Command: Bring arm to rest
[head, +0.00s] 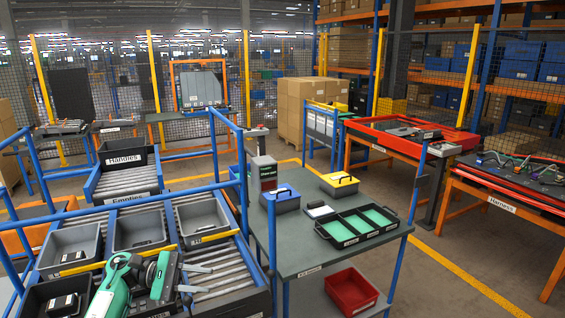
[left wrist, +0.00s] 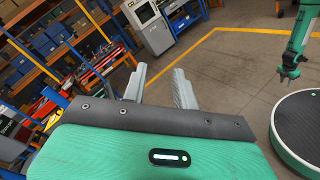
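My left arm (head: 128,283) comes in at the bottom left of the head view, above the roller conveyor. Its gripper (head: 200,279) points right, with two grey fingers apart and nothing between them. In the left wrist view the left gripper (left wrist: 159,88) also shows open and empty, its fingers toward open floor and a distant grey cabinet. My right arm, green, hangs at the right edge of the left wrist view, its gripper (left wrist: 288,80) pointing down above my round dark base. Its fingers are too small to tell open from shut.
Grey bins (head: 139,226) sit on the roller conveyor (head: 215,254) near my left gripper. A blue-posted grey table (head: 300,257) holds a tray with green compartments (head: 357,224). A red bin (head: 351,291) is below. Floor at the right (head: 459,250) is clear.

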